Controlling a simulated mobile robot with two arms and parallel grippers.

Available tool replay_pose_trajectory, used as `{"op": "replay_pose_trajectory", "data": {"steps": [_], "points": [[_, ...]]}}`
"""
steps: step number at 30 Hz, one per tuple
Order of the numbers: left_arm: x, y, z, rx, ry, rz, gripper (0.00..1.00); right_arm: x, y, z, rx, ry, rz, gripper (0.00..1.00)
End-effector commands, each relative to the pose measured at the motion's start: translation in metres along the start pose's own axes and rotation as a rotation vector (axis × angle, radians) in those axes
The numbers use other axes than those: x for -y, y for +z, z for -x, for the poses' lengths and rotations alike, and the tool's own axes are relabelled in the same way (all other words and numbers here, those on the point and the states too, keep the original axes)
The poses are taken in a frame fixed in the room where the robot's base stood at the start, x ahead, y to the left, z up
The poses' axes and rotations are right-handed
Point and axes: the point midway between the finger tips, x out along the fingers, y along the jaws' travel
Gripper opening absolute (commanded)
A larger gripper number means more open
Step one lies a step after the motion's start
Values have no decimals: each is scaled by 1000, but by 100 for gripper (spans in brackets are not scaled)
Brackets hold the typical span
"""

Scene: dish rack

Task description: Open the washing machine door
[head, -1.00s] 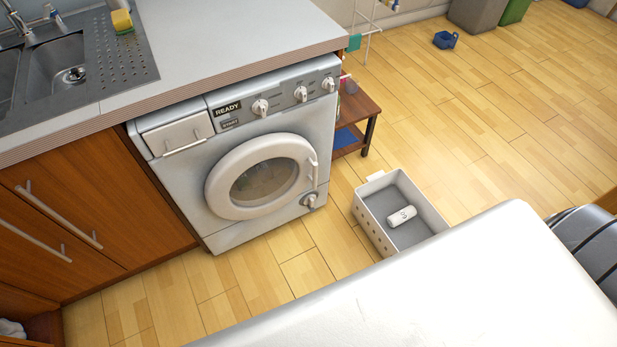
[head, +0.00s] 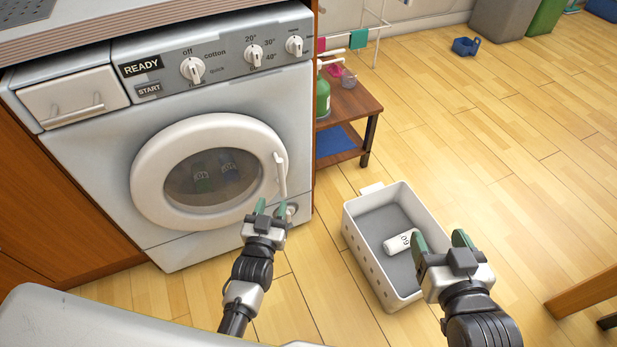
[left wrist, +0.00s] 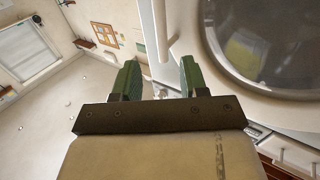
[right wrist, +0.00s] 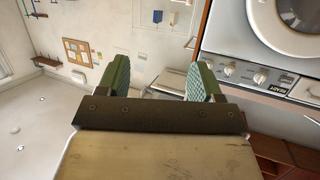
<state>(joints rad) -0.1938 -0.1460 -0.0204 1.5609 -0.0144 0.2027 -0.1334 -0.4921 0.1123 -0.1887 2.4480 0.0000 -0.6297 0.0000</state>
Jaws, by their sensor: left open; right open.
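The white washing machine (head: 90,200) stands under the counter, its panel reading READY. My left gripper (head: 270,208) is open and empty, just below and in front of the handle, with no clear contact. My right gripper (head: 440,241) is open and empty, in front of the basket, well right of the machine.
A white basket (head: 362,240) holding a white cylinder (head: 400,243) sits on the floor right of the machine. A wooden piece of furniture (head: 585,292) is at the right edge. The floor at the right is mostly clear.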

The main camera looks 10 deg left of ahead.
Motion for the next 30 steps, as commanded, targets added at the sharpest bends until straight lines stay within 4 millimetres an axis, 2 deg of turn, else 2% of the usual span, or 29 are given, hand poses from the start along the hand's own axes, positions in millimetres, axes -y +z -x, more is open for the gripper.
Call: {"op": "replay_pose_trajectory", "data": {"steps": [5,10,18,24,30], "points": [[0,0,-16,-4,-1,0,43,2,-13,-2,-104,-6,-1,66],[0,0,-44,-4,-1,0,43,7,-37,-2,-296,-18,-4,66],[0,0,-84,-2,0,1,43,13,-73,11,-612,-35,-13,66],[0,0,-101,0,0,1,43,16,-89,23,-769,-44,-19,66],[0,0,-107,1,0,1,43,17,-95,29,-828,-47,-22,66]]}}
